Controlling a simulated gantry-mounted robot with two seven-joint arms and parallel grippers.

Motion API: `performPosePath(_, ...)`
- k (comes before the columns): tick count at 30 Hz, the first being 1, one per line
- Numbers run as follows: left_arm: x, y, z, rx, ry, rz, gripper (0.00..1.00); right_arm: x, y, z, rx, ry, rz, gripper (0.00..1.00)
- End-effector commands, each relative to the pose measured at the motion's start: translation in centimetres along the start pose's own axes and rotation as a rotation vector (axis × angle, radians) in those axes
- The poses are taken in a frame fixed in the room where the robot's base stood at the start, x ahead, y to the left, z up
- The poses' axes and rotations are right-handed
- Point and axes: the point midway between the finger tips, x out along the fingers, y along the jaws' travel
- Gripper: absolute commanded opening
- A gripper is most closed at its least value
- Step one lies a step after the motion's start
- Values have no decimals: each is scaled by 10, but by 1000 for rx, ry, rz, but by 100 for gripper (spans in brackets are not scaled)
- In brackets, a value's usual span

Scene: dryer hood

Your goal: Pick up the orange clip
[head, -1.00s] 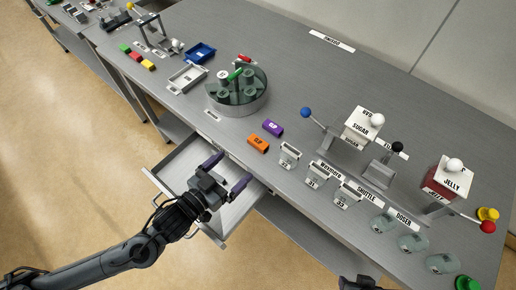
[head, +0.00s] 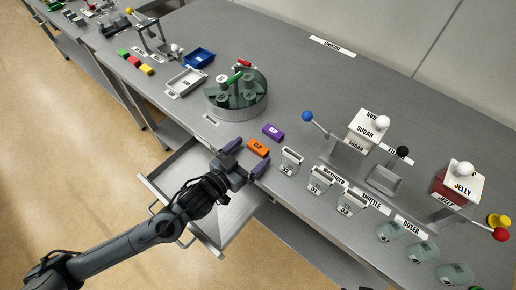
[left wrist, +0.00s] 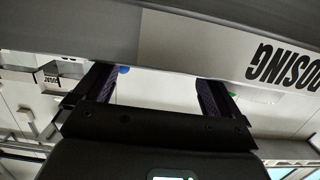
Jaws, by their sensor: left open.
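The orange clip (head: 258,148) lies on the steel table near its front edge, with a dark-lettered label on top. My left gripper (head: 248,156) is open, its two purple-grey fingers spread at the table edge. In the head view one fingertip is left of the clip and the other is below and right of it. The clip looks free of the fingers; I cannot tell the exact gap or height. In the left wrist view the open fingers (left wrist: 160,88) show with nothing between them, and the clip cannot be made out.
A purple clip (head: 272,131) lies just beyond the orange one. Labelled glass-like cups (head: 291,161) stand to the right. A round green-grey carousel (head: 237,98) stands at the upper left. An open drawer (head: 166,172) sits under my left arm.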

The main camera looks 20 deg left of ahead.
Motion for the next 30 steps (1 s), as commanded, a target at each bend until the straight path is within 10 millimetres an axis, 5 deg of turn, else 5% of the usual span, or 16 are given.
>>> performPosePath(14,17,1,0,-1,-1,2,98,5,-1,1,4,0,-3,43)
performPosePath(25,17,1,0,-1,0,2,41,5,1,2,-3,-1,3,43)
performPosePath(30,17,1,0,0,0,2,39,5,1,2,-6,-1,4,43)
